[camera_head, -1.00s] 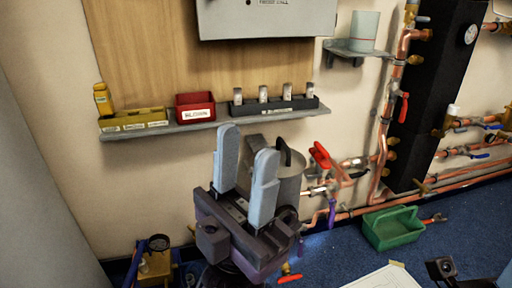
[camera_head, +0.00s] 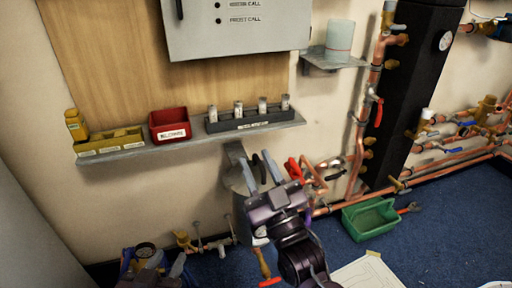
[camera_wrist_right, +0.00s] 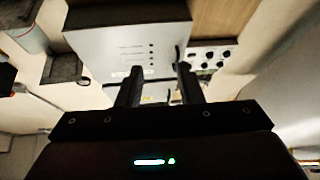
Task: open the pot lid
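The grey metal pot (camera_head: 234,177) stands by the wall below the shelf, largely hidden behind my right gripper. A dark curved handle (camera_head: 257,163) shows at its top, close to the fingers; I cannot tell whether they touch it. My right gripper (camera_head: 261,172) is in front of the pot with its fingers apart. In the right wrist view the fingers (camera_wrist_right: 157,82) are also apart, with nothing clearly held between them. My left gripper (camera_head: 166,263) is low at the bottom left, its grey fingers seemingly apart and empty, partly cut off.
A wall shelf (camera_head: 200,140) carries a yellow bin (camera_head: 110,142), a red bin (camera_head: 169,124) and a dark rack (camera_head: 250,120). Copper pipes and a red-handled valve (camera_head: 293,168) are right of the pot. A green tray (camera_head: 370,218) lies on the blue floor.

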